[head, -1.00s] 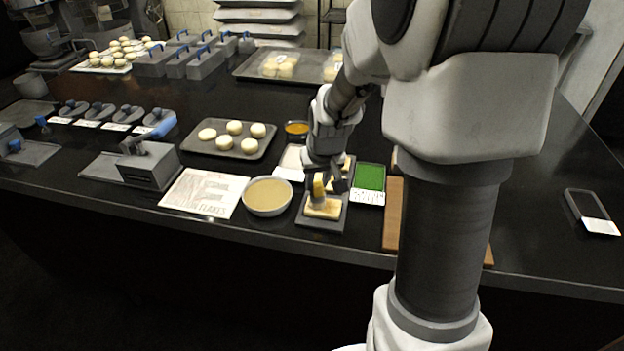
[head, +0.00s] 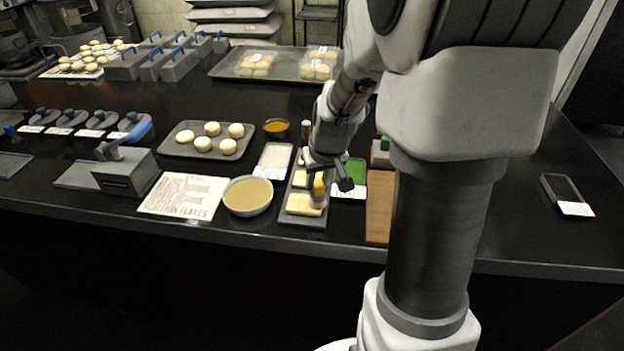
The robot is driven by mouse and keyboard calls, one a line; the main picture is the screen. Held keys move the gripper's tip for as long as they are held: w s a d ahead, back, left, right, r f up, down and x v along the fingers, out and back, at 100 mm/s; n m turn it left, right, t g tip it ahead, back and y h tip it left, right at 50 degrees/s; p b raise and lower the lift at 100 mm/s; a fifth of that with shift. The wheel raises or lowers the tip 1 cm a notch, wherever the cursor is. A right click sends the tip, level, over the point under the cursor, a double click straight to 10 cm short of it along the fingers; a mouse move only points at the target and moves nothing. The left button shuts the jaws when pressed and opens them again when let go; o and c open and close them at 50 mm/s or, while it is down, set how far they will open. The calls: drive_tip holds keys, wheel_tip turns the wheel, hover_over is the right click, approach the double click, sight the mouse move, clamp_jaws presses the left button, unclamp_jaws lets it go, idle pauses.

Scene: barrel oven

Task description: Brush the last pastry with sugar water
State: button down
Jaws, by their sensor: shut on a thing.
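My gripper (head: 328,182) is shut on a brush (head: 318,187) with a yellow part, held upright with its lower end at the right end of the front pastry (head: 301,204). Whether the bristles touch the pastry is too small to tell. This pale, rectangular pastry lies at the front of a narrow grey tray (head: 302,220). Another pale pastry (head: 300,179) lies behind it on the tray, partly hidden by my gripper. A round metal bowl of tan liquid (head: 247,196), perhaps the sugar water, stands just left of the tray.
A green-filled container (head: 356,171) and a wooden board (head: 379,206) are right of the tray. A white-filled container (head: 274,159) and an orange bowl (head: 277,127) stand behind. A printed sheet (head: 184,196) and a tray of round buns (head: 180,150) are left. The right counter is mostly clear.

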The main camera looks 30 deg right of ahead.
drive_tip(key=shift+w+a+f, duration=0.1)
drive_tip(key=shift+w+a, duration=0.35)
drive_tip(key=shift+a, duration=0.2)
drive_tip(key=shift+w+a, duration=0.45)
drive_tip(key=shift+a, duration=0.2)
drive_tip(key=shift+a, duration=0.1)
drive_tip(key=shift+w+a, duration=0.85)
drive_tip(key=shift+a, duration=0.3)
drive_tip(key=shift+s+d+b, duration=0.15)
drive_tip(key=shift+s+d, duration=0.45)
drive_tip(key=shift+d, duration=0.25)
drive_tip(key=shift+s+d+b, duration=0.1)
drive_tip(key=shift+s+d, duration=0.45)
drive_tip(key=shift+d, duration=0.35)
drive_tip(key=shift+s+d+b, duration=0.15)
drive_tip(key=shift+s+d, duration=0.45)
drive_tip(key=shift+d, duration=0.25)
drive_tip(key=shift+r, duration=0.2)
drive_tip(key=shift+r+p, duration=2.15)
drive_tip(key=shift+r, duration=0.75)
